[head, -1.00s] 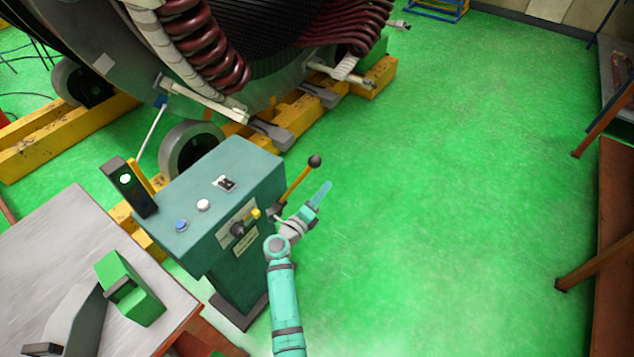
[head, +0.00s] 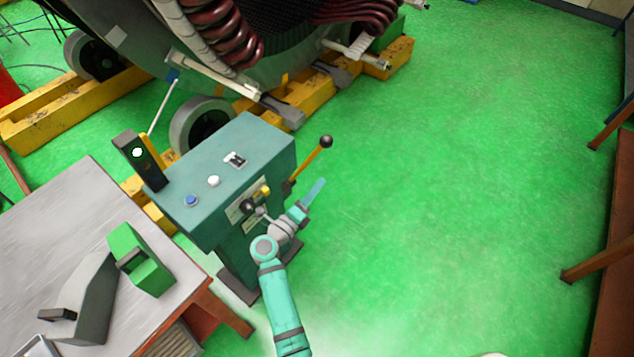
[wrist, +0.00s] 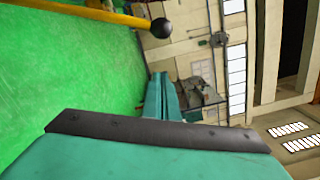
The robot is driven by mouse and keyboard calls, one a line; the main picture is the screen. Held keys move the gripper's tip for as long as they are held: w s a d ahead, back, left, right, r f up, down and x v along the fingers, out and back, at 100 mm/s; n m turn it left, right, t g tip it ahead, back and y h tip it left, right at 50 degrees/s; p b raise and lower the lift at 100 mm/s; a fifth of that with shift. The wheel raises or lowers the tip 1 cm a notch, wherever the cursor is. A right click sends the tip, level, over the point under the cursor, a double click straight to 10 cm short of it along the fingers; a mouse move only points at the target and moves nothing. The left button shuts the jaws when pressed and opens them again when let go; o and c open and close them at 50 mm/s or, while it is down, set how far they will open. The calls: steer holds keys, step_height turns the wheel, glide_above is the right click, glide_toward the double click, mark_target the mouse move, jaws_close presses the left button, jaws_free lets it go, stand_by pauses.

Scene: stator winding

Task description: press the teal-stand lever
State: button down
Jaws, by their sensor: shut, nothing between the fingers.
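The teal stand (head: 228,180) stands left of centre in the head view. Its lever (head: 307,165) is a yellow rod with a black ball knob, slanting up and right from the stand's right side. In the wrist view the lever (wrist: 85,12) crosses the top left, its ball near the top middle. My gripper (head: 316,188) is in front of the stand, just below and right of the lever in the head view. Its fingers (wrist: 163,95) are together and empty in the wrist view. They appear apart from the lever.
The stand's top carries a blue button (head: 191,200), a white button (head: 213,181) and a black post with a lit lamp (head: 139,160). A grey table (head: 65,215) is at left. A large machine on yellow beams (head: 370,72) is behind.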

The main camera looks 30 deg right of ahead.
steer(key=s+a+r+n+t+y, duration=0.2)
steer(key=s+a+n+y, duration=0.3)
steer(key=s+a+n, duration=0.4)
steer(key=s+a+r+n+t+y, duration=0.2)
steer(key=s+a+n+y, duration=0.3)
steer(key=s+a+n, duration=0.4)
steer(key=s+a+r+n+t+y, duration=0.2)
steer(key=s+a+n+y, duration=0.4)
steer(key=s+n, duration=1.1)
steer(key=s+a, duration=0.3)
steer(key=s, duration=0.1)
steer(key=shift+s+a+t, duration=0.2)
steer(key=shift+a+t, duration=0.1)
steer(key=shift+t, duration=0.1)
steer(key=shift+f, duration=0.1)
